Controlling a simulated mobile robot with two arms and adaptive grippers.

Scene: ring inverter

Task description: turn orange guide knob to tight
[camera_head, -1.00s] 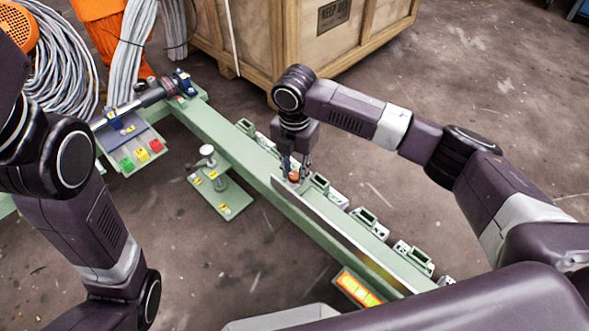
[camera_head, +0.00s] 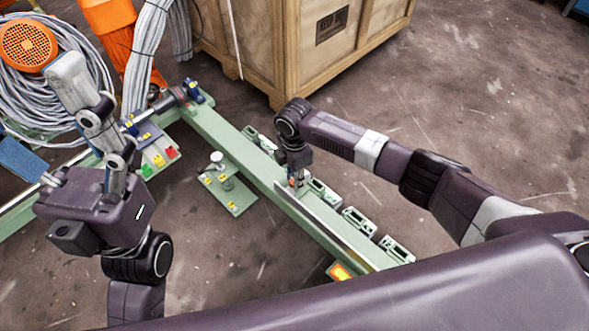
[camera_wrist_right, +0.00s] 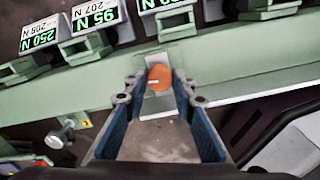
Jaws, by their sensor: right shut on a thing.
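The orange guide knob (camera_wrist_right: 160,77) is a small round knob with a pale mark on its face, on a light plate on the green rail. My right gripper (camera_wrist_right: 160,82) is shut on it, with one blue-padded finger on each side. In the head view my right gripper (camera_head: 295,178) points down at the rail, and the knob is mostly hidden between its fingers.
The green rail (camera_head: 236,148) runs diagonally across the floor. Several labelled blocks (camera_head: 360,221) line its right side. A small green stand (camera_head: 228,192) is left of it. A wooden crate (camera_head: 290,45) stands behind. Coiled grey cable (camera_head: 50,95) lies at upper left.

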